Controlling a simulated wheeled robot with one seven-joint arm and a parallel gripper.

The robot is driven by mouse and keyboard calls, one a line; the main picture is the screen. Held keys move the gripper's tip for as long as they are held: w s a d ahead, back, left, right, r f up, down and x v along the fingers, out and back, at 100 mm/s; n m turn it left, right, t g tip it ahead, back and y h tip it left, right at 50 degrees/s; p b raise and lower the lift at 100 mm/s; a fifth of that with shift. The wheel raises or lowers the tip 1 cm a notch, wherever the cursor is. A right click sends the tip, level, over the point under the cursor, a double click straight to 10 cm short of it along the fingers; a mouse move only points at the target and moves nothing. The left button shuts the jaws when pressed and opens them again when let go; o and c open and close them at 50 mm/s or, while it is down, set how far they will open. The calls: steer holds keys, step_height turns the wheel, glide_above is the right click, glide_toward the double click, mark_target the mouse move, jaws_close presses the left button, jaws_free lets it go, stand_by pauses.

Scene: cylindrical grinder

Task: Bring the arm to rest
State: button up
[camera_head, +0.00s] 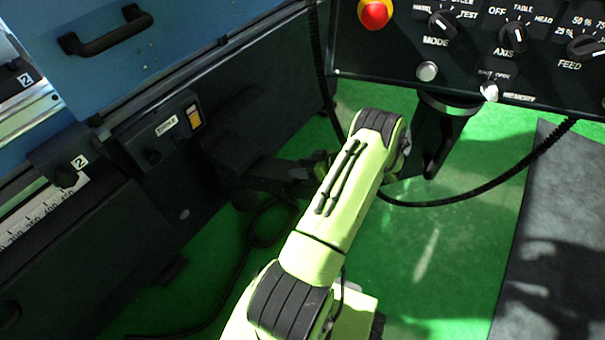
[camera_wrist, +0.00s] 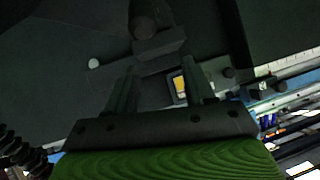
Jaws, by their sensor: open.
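My arm (camera_head: 325,205), light green with black joint covers, rises from the bottom of the head view and bends at a joint near the control panel. Beyond that bend, its far end turns left, low in front of the dark machine front, and is mostly in shadow. My gripper (camera_wrist: 160,78) shows in the wrist view with its two dark fingers apart and nothing visible between them. The fingers point toward the dark machine front, where an orange switch (camera_wrist: 180,86) shows by the right finger. Whether the fingertips touch the machine cannot be told.
A black control panel (camera_head: 470,55) with knobs and a red button (camera_head: 375,13) hangs at upper right, with a dark cable (camera_head: 470,192) looping below. The machine front (camera_head: 130,215) with a blue door (camera_head: 150,45) fills the left. Green floor (camera_head: 450,250) is open right of my arm.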

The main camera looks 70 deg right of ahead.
steer(key=shift+r+p, duration=0.35)
steer(key=shift+r, duration=1.5)
